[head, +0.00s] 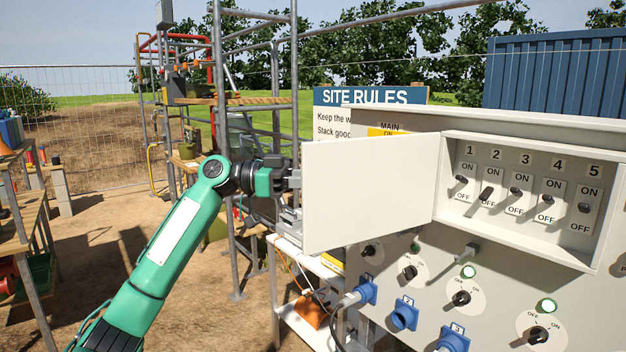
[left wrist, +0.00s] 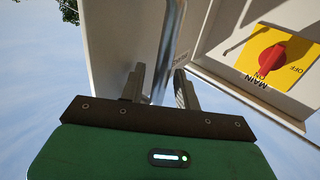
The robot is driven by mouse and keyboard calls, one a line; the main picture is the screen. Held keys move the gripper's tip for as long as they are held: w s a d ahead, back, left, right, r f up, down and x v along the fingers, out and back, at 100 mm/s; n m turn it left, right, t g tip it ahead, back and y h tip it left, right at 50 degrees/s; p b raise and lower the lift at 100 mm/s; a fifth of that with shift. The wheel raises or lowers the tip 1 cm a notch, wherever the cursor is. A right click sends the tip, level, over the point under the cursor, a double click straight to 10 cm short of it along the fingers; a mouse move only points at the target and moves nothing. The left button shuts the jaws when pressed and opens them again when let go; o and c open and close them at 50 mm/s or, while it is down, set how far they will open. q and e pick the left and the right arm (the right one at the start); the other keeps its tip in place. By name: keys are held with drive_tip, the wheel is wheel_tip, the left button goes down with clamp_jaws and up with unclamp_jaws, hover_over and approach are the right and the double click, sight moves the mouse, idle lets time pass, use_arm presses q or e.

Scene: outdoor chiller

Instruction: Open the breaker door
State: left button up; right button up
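The breaker door (head: 370,190) is a pale grey panel, swung wide open to the left on its hinge side at the breaker box (head: 445,185). Inside the box, several black breaker switches (head: 515,192) numbered 1 to 5 are exposed. My left gripper (head: 293,180) is at the door's free outer edge. In the left wrist view, the left gripper's (left wrist: 159,70) two fingers stand apart on either side of a grey metal bar (left wrist: 168,45) by the door. A gap shows between the bar and the left finger. My right gripper is not in view.
Below the door, the panel carries rotary knobs (head: 461,298), green lamps (head: 468,271) and blue sockets (head: 404,315). A red main switch (left wrist: 268,60) on yellow shows in the wrist view. Scaffolding (head: 219,120) stands behind my left arm. Open dirt ground lies to the left.

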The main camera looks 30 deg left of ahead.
use_arm(q)
drive_tip(key=b+v, duration=0.4)
drive_tip(key=v, duration=1)
drive_tip(key=shift+b, duration=0.3)
